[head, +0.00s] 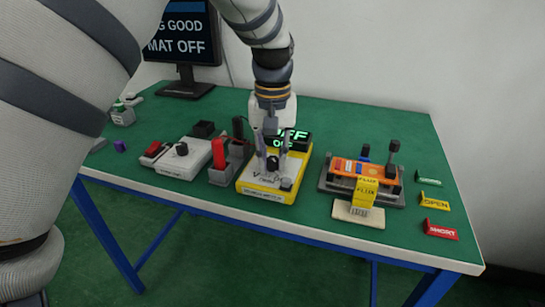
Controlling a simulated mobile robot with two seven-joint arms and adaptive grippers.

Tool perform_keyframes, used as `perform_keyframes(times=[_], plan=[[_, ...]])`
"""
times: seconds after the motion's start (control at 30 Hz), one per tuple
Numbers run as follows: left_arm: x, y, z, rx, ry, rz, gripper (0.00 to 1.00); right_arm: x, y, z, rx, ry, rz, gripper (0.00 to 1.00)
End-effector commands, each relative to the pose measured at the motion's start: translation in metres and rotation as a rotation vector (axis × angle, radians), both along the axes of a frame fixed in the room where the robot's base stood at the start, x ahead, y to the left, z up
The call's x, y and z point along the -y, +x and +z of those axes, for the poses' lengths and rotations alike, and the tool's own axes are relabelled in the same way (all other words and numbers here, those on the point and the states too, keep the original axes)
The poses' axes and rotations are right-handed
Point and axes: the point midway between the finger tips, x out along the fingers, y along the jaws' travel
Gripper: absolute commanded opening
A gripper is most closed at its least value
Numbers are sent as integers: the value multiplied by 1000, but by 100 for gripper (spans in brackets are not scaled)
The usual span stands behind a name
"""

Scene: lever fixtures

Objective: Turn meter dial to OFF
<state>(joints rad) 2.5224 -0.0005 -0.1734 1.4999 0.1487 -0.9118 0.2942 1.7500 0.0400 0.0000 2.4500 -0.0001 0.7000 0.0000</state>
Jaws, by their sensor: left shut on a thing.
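The yellow meter (264,194) stands on the green table, with a light top face and a dark display (296,139) at its back showing green text that seems to read OFF. My left gripper (272,163) points down over the meter and is shut on its black dial (272,165). The fingers partly cover the dial and the markings around it, so its pointing direction cannot be told. My right gripper is not in view.
Red and black probes in a grey holder (219,176) stand close left of the meter. An orange fixture (362,174) with black levers stands to its right. Green, yellow and red labels (440,230) lie near the right edge. A monitor (187,88) stands back left.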

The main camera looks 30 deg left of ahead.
Motion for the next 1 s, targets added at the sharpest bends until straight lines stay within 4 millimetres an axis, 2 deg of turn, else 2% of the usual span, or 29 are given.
perform_keyframes(times=[0.03, 0.07, 0.13, 0.47, 0.57, 0.8, 1.0], plan=[[0, 0, 0, 0, 0, 1, 0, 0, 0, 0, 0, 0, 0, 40], [0, 0, 0, 0, 0, 1, 24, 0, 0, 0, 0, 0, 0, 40], [0, 0, 0, 0, 0, 0, 40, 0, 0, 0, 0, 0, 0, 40], [0, 1, 3, 1, 0, -1, 40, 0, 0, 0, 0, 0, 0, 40], [0, 2, 21, 6, 1, -1, 40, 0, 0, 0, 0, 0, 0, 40], [0, 1, 86, 5, 1, -2, 40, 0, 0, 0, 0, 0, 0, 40], [0, 1, 116, 2, 0, 0, 40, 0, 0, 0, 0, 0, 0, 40]])
